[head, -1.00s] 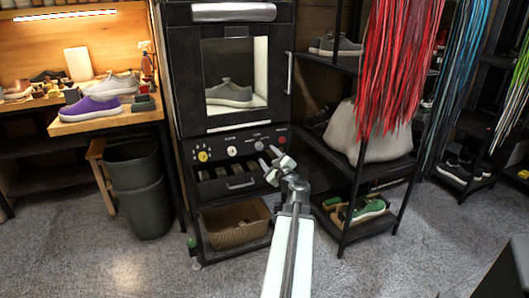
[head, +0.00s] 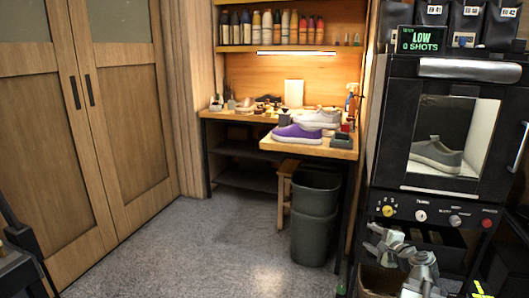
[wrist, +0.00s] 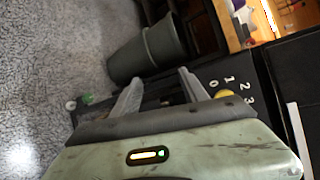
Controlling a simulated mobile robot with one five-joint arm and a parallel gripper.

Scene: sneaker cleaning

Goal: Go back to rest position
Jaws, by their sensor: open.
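My gripper (head: 374,240) is at the lower right of the head view, in front of the control panel of a black cleaning machine (head: 398,120). Its two fingers are apart and nothing is between them. In the wrist view the open fingers (wrist: 158,88) point toward the machine's front and a grey bin (wrist: 148,55). A grey sneaker (head: 436,155) is behind the machine's glass door, which is shut.
A wooden cabinet (head: 75,120) fills the left. The grey floor (head: 190,245) in the middle is clear. A dark object (head: 18,265) is at the lower left edge.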

